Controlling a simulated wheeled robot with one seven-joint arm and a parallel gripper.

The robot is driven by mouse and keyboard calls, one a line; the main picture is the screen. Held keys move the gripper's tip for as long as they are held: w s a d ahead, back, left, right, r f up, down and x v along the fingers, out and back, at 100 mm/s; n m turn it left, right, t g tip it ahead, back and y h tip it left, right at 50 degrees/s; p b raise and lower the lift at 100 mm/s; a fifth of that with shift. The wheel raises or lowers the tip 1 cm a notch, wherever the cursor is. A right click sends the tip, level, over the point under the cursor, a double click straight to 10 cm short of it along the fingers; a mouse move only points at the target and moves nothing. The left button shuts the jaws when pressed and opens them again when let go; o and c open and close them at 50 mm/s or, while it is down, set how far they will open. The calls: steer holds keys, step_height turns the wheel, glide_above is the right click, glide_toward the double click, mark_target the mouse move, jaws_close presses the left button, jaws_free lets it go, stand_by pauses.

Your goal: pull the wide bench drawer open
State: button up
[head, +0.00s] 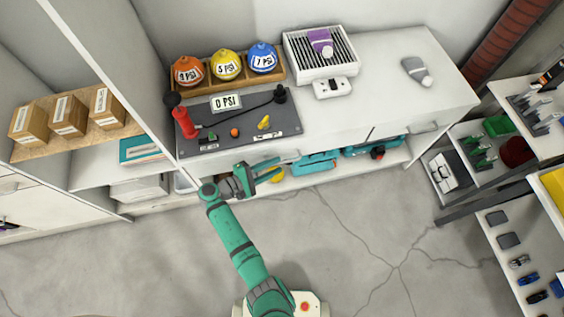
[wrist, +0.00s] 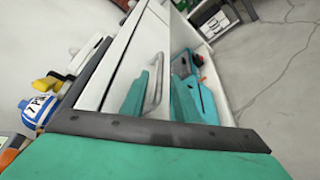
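The white bench (head: 385,95) has a wide drawer (head: 335,145) in its front, left of a seam. Its front looks flush with the bench. A grey bar handle (head: 291,157) shows at the fingertips of my gripper (head: 280,167). In the wrist view the handle (wrist: 155,85) stands out from the white drawer front (wrist: 130,62), close beside a teal finger. My gripper's fingers are spread apart, in front of the bench. I cannot tell whether either finger touches the handle. Part of the handle is hidden by my gripper.
Teal power tools (head: 315,162) lie on the shelf below. A pressure board (head: 240,118) and a grated tray (head: 320,55) sit on top. The cracked floor (head: 370,230) ahead is clear; a rack (head: 505,215) stands right.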

mark_target(279, 164)
steer(key=shift+x, duration=2.05)
steer(key=shift+s, duration=0.1)
jaws_close()
